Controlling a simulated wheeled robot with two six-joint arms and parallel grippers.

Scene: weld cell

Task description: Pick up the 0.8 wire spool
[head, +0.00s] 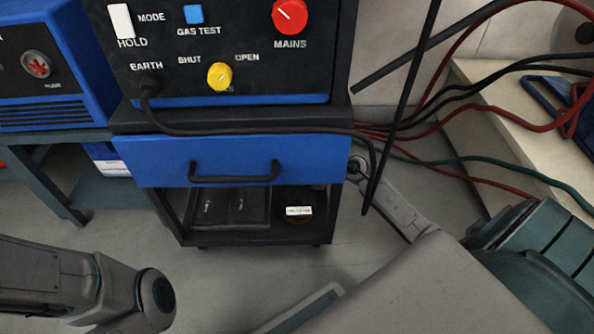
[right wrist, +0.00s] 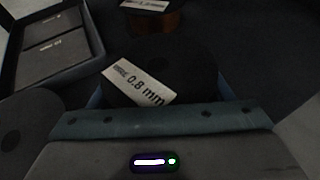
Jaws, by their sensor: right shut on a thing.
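The 0.8 wire spool (right wrist: 165,62) is a dark round spool with a white label reading "0.8 mm" in the right wrist view. My right gripper (right wrist: 160,92) is shut on it, with bluish finger edges showing at both sides of the spool. The spool's underside is hidden, so I cannot tell whether it still touches the shelf. In the head view, a dark spool with a white label (head: 298,211) shows on the cart's lower shelf; its print is too small to read. My right gripper is hidden there. My left arm shows at the lower left, its gripper out of view.
Another spool (right wrist: 155,20) with copper-coloured wire stands beyond the held one. A tray (right wrist: 88,68) with dark blocks lies at the left. The blue drawer (head: 230,151) overhangs the lower shelf (head: 270,235). Cables (head: 430,125) hang at the right.

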